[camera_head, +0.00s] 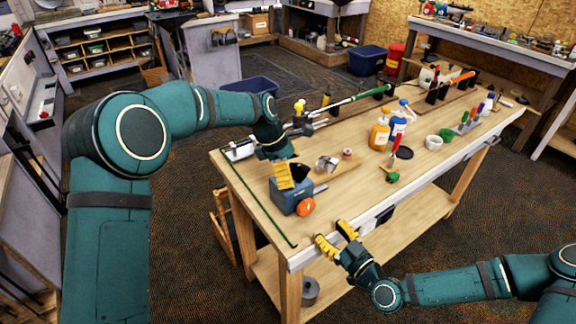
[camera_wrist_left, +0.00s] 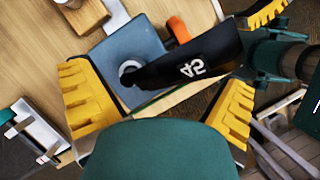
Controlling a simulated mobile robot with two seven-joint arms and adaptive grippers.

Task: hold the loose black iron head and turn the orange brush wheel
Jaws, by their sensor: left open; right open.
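The black iron head (camera_wrist_left: 195,66), marked 45, stands in the blue-grey block (camera_wrist_left: 128,48) in the left wrist view. In the head view the iron head (camera_head: 299,172) shows on top of the block (camera_head: 285,198), partly hidden by a yellow finger. My left gripper (camera_head: 289,168) is open above the block. Its two yellow fingers lie on either side of the iron head, apart from it as far as I can see. The orange brush wheel (camera_head: 305,207) is on the block's front side; it also shows in the left wrist view (camera_wrist_left: 179,29). My right gripper (camera_head: 336,238) is open and empty at the table's front edge, right of the wheel.
The block stands near the corner of the wooden workbench (camera_head: 345,205). A wooden board with a metal part (camera_head: 327,164) lies behind it. Orange (camera_head: 379,134) and white bottles, a red-handled tool (camera_head: 396,145) and a green item (camera_head: 393,177) stand further right. A club with a green grip (camera_head: 370,93) lies along the back.

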